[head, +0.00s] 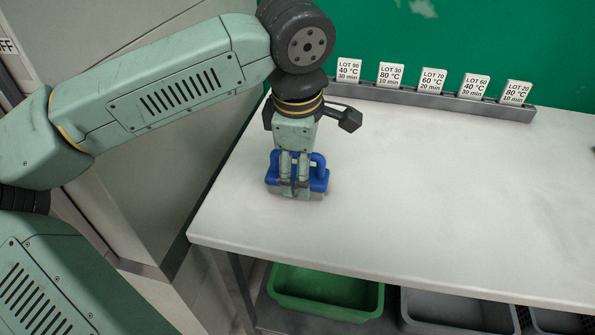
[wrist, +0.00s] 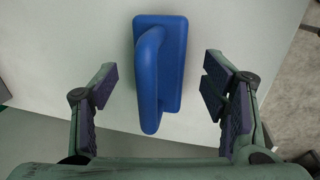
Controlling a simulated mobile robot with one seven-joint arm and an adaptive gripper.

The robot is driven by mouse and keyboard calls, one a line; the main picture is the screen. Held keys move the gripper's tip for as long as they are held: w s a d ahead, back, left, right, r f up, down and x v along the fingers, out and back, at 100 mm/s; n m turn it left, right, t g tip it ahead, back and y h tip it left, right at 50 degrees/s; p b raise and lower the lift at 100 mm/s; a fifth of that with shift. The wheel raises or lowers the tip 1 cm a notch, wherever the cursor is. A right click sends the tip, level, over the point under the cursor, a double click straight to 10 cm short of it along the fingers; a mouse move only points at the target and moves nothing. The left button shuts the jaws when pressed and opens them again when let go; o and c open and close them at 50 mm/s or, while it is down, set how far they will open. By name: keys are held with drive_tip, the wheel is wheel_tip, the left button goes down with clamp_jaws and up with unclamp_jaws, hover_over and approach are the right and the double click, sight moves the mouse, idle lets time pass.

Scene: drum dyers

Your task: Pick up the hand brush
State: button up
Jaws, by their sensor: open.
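The hand brush is a blue block with a raised loop handle. In the head view the brush (head: 319,178) stands on the white table near its left end, partly hidden behind my gripper (head: 292,190). In the wrist view the brush (wrist: 172,62) lies between the two fingers, handle towards the camera. My gripper (wrist: 160,88) is open, with a gap between each dark finger pad and the brush. It points down over the brush, and neither pad visibly touches it. The height of the fingertips over the table is hard to tell.
The white table (head: 420,200) is clear to the right of the brush. A grey rail (head: 400,98) with several lot cards runs along its back edge by the green wall. Below the table are a green bin (head: 325,292) and a grey bin (head: 455,308).

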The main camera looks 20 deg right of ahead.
drive_tip(key=shift+w+d+f, duration=0.15)
drive_tip(key=shift+f, duration=1)
drive_tip(key=c, duration=1.3)
drive_tip(key=shift+r, duration=0.1)
drive_tip(key=shift+r, duration=0.4)
drive_tip(key=shift+s+a+r+b, duration=0.2)
drive_tip(key=shift+r+b, duration=0.15)
drive_tip(key=shift+r, duration=0.3)
drive_tip(key=shift+s+a+r+b, duration=0.1)
drive_tip(key=shift+a+r+b, duration=0.1)
drive_tip(key=shift+r+b, duration=0.3)
drive_tip(key=s+a+b, duration=0.1)
drive_tip(key=s+a, duration=0.2)
drive_tip(key=s+a+r, duration=0.1)
drive_tip(key=s+a, duration=0.2)
drive_tip(key=a, duration=0.1)
drive_tip(key=s+a+b, duration=0.1)
drive_tip(key=s+a, duration=0.3)
drive_tip(key=shift+a+r+b, duration=0.1)
drive_tip(key=shift+r+b, duration=0.2)
drive_tip(key=shift+r, duration=0.1)
drive_tip(key=o, duration=0.7)
drive_tip(key=c, duration=0.5)
